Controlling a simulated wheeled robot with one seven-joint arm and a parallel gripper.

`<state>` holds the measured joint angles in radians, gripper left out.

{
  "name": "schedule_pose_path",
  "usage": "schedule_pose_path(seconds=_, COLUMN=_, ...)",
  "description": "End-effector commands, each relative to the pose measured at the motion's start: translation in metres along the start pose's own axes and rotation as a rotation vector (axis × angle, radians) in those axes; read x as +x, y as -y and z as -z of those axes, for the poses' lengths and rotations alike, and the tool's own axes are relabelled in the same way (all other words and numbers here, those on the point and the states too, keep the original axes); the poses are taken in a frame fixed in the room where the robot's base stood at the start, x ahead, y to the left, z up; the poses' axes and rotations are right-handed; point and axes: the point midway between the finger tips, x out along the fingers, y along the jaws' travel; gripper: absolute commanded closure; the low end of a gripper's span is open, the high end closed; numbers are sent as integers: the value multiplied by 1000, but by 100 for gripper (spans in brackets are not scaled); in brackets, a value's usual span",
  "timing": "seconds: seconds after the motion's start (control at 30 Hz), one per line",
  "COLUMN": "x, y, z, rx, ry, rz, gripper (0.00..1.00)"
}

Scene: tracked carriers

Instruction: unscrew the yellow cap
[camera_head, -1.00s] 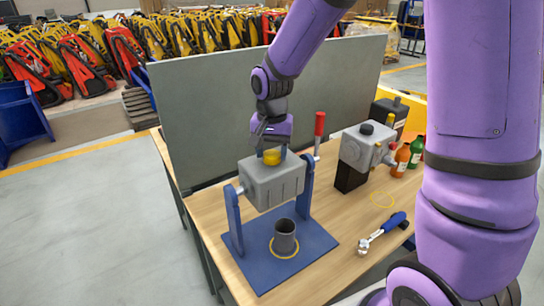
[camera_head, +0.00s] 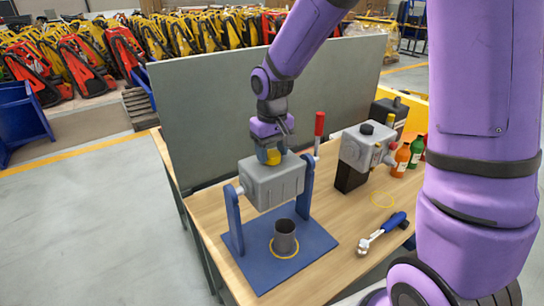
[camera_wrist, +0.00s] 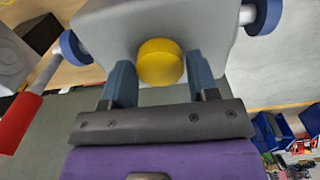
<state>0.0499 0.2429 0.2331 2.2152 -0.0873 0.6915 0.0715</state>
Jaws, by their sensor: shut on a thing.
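The yellow cap (camera_head: 274,158) sits on top of a grey box-shaped housing (camera_head: 272,187), which hangs between two blue uprights (camera_head: 306,188). The cap also shows as a round disc in the wrist view (camera_wrist: 160,62), on the housing's face (camera_wrist: 112,28). My gripper (camera_head: 268,157) comes down from above and is shut on the cap, with one blue finger in front of it in the head view. In the wrist view my gripper (camera_wrist: 161,80) has a finger on each side of the cap. The threads under the cap are hidden.
A red-handled lever (camera_head: 319,125) rises right of the housing. A dark cup (camera_head: 285,236) stands on the blue base plate (camera_head: 309,249) below. A second grey unit (camera_head: 367,150), bottles (camera_head: 402,160) and a blue-handled ratchet (camera_head: 381,231) are to the right. A grey panel (camera_head: 200,110) stands behind.

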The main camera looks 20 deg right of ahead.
Motion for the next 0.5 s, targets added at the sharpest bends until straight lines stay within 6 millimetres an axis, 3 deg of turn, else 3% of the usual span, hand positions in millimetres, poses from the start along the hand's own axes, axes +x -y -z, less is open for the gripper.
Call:
schedule_pose_path(seconds=0.2, x=0, y=0, z=0, rx=-150, ry=1, rz=0, gripper=63)
schedule_pose_path(seconds=0.5, x=0, y=0, z=0, rx=-161, ry=1, rz=0, gripper=63)
